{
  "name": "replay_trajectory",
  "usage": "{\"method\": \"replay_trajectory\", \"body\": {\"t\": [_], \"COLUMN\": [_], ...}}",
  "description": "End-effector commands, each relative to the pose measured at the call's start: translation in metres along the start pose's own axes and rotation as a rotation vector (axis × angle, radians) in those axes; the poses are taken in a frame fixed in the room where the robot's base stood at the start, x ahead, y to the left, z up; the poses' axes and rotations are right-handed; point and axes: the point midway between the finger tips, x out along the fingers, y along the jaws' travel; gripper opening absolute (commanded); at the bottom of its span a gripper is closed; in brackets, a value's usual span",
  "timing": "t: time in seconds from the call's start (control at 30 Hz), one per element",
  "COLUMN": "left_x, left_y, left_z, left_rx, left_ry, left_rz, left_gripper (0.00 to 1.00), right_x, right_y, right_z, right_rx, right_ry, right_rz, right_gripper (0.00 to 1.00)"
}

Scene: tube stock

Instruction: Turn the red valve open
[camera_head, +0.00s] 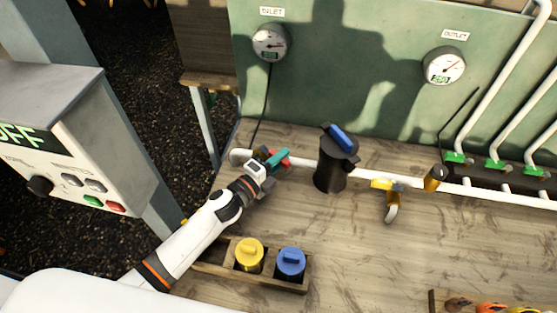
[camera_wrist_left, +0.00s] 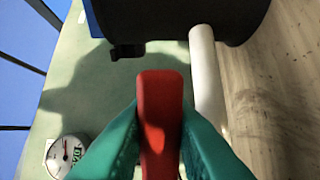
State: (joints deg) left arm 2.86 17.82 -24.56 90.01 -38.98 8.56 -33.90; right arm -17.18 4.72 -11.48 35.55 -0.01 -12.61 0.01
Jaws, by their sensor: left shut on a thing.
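The red valve's handle (camera_wrist_left: 160,105) stands between the two teal fingers of my left gripper (camera_wrist_left: 158,150) in the left wrist view, and the fingers are closed on it. In the head view the red handle (camera_head: 284,158) sticks out to the right of my left gripper (camera_head: 273,161), over the white pipe near its left end. The valve body is mostly hidden by the gripper. My right gripper is not in view.
A black filter housing (camera_head: 331,168) with a blue-handled top stands right of the valve. A yellow valve (camera_head: 387,184) is farther along the pipe. A wooden tray (camera_head: 212,253) holds yellow and blue caps. The inlet gauge (camera_head: 270,42) and outlet gauge (camera_head: 445,66) hang behind.

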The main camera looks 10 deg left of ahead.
Motion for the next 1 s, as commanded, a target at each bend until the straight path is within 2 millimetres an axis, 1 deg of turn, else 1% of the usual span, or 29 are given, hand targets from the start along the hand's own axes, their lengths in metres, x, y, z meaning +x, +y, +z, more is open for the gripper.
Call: {"method": "replay_trajectory", "body": {"t": [0.03, 0.2, 0.33, 0.57, 0.6, 0.67, 0.7, 0.73, 1.0], "left_x": [0.003, 0.009, 0.01, 0.01, 0.01, 0.01, 0.01, 0.01, 0.009], "left_y": [-0.003, -0.003, -0.001, 0.0, 0.0, 0.0, 0.0, 0.0, -0.001], "left_z": [0.002, 0.0, -0.001, -0.001, -0.002, -0.002, -0.002, -0.002, -0.001], "left_rx": [-0.006, -0.004, -0.001, 0.0, 0.0, 0.0, 0.0, 0.0, 0.0], "left_ry": [0.04, 0.143, 0.172, 0.172, 0.172, 0.172, 0.171, 0.171, 0.171], "left_rz": [0.003, 0.002, -0.001, -0.002, -0.002, -0.002, -0.002, -0.002, -0.002], "left_gripper": [0.0, 0.0, 0.0, 0.0, 0.21, 0.31, 0.38, 0.42, 0.42], "right_x": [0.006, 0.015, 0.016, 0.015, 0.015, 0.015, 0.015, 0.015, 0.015], "right_y": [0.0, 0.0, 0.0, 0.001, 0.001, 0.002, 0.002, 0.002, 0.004], "right_z": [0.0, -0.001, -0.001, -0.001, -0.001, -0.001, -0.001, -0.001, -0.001], "right_rx": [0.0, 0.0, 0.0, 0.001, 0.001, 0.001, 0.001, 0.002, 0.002], "right_ry": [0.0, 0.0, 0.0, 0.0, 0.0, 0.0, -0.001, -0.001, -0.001], "right_rz": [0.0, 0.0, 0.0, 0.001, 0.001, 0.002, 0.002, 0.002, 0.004], "right_gripper": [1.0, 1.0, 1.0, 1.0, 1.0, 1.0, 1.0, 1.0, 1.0]}}
